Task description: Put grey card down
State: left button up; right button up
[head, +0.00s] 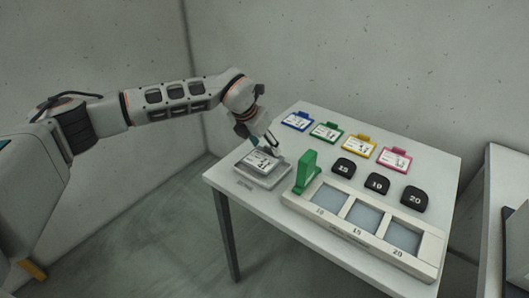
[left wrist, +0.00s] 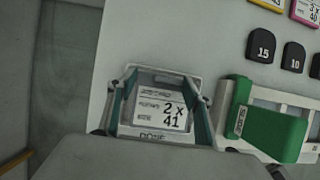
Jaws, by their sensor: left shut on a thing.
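The grey card (head: 258,160), with a white printed label, is at the tray near the table's left corner. The label reads "2 x 41" in the left wrist view (left wrist: 160,110). My left gripper (head: 270,147) is shut on the card, with one finger at each side of it (left wrist: 161,105). The pale grey tray (head: 262,182) lies directly under the card, and its "DONE" marking shows partly. I cannot tell whether the card touches the tray floor. My right gripper is not in view.
Blue (head: 297,121), green (head: 327,132), yellow (head: 359,145) and pink (head: 394,159) cards lie along the back. Black pieces marked 15 (head: 343,168), 10 (head: 376,184) and 20 (head: 414,199) sit before them. A green upright block (head: 306,173) stands by the white three-bay rack (head: 352,238), right of the tray.

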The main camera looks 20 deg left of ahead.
aim_at(264, 152)
pick_arm(q)
jog(key=shift+f, duration=1.45)
jog(key=shift+f, duration=0.2)
jog(key=o, duration=1.2)
jog(key=shift+c, duration=0.2)
jog(key=shift+s+a+r, duration=0.1)
jog(key=shift+r, duration=0.45)
jog(key=p+v, duration=0.1)
jog(key=v, duration=1)
jog(key=shift+s+r, duration=0.1)
